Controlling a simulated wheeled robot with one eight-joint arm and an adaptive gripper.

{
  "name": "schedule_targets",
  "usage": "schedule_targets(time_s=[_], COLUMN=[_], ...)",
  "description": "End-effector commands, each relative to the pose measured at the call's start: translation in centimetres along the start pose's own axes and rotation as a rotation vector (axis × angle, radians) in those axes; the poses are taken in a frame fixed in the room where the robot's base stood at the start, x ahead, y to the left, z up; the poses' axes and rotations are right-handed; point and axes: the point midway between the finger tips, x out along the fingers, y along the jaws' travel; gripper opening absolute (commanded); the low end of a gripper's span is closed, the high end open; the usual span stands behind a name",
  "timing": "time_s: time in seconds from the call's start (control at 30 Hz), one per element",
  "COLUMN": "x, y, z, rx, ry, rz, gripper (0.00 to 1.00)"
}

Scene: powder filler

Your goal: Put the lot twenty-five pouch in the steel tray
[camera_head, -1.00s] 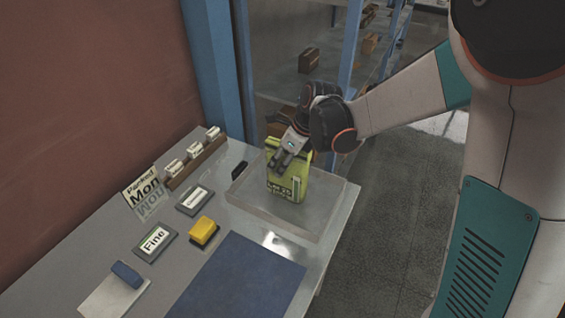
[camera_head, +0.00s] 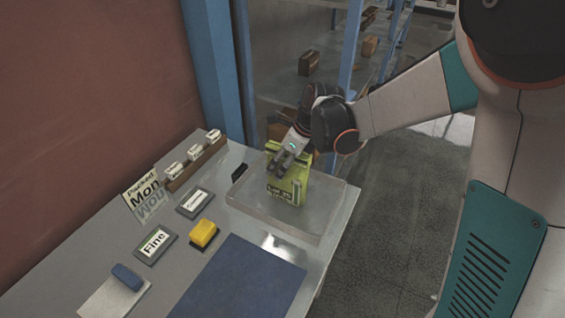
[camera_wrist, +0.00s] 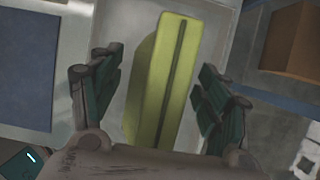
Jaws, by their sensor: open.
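The yellow-green pouch (camera_head: 286,190), with partly legible "Lot 25" print on its front, stands upright in the steel tray (camera_head: 318,232) at the table's far right corner. In the wrist view the pouch (camera_wrist: 166,80) shows from above, with a dark seam along its top, inside the pale tray (camera_wrist: 134,20). My gripper (camera_head: 283,162) is at the pouch's top edge. In the wrist view my gripper (camera_wrist: 160,88) has its fingers spread on both sides of the pouch, with visible gaps between them and it.
A blue mat (camera_head: 240,280) lies in front of the tray. Left of it are a yellow block (camera_head: 203,233), a "Fine" plate (camera_head: 155,243), another plate (camera_head: 195,202) and a "Mon" sign (camera_head: 144,192). A rack with small labelled items (camera_head: 193,165) stands along the back edge.

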Motion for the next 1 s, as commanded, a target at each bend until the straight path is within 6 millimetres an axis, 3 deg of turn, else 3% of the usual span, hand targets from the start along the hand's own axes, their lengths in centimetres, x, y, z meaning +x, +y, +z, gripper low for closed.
schedule_targets(time_s=[0.4,0.6,0.8,1.0], x=[-8.4,-10.6,-11.2,-13.7], y=[0.0,0.0,0.1,1.3], z=[0.0,0.0,-0.1,-1.5], rx=[0.000,0.001,-0.009,-0.225], ry=[0.000,0.000,0.000,0.009], rz=[0.000,0.000,-0.002,-0.053], gripper=[0.70,0.70,0.70,0.70])
